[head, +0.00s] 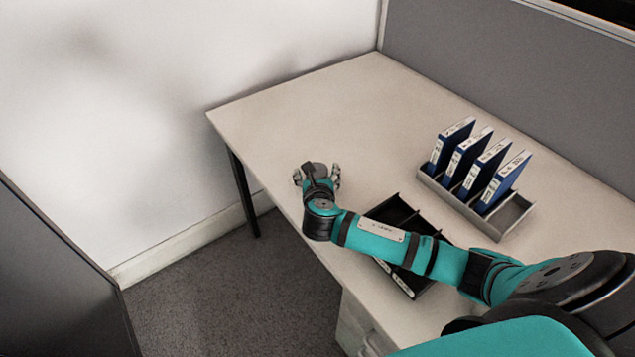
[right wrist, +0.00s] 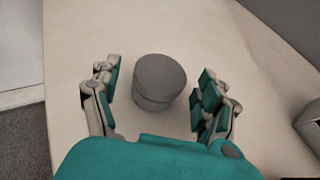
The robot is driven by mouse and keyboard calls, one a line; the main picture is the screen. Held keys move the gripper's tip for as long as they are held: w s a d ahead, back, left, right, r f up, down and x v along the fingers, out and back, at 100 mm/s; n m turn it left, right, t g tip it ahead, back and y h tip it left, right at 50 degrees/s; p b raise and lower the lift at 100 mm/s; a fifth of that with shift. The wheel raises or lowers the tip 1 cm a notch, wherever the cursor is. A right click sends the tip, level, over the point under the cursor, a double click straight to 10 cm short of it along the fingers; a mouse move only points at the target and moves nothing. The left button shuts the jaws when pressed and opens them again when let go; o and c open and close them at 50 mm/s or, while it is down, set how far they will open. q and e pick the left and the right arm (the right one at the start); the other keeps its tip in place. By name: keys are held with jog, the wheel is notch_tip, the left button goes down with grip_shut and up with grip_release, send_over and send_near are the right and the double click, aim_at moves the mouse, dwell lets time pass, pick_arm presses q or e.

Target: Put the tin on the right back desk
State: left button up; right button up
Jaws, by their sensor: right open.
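The tin (right wrist: 158,80) is a plain grey round can with a lid. In the right wrist view it stands upright on the pale desk (head: 330,100), between the spread fingers of my right gripper (right wrist: 158,98). The gripper is open, with a gap visible between the tin and the fingers on either side. In the head view my right gripper (head: 318,180) is low over the desk's front left part, and the hand largely covers the tin. My left gripper is not in view.
A grey tray (head: 455,203) holds several blue binders (head: 465,160) at the right. A black compartment tray (head: 395,212) lies partly under my right forearm. A grey partition (head: 480,70) borders the desk's back. The desk's back left area is clear.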

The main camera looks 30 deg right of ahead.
jog(key=p+v, duration=0.1)
jog(key=v, duration=1)
jog(key=shift+f, duration=0.1)
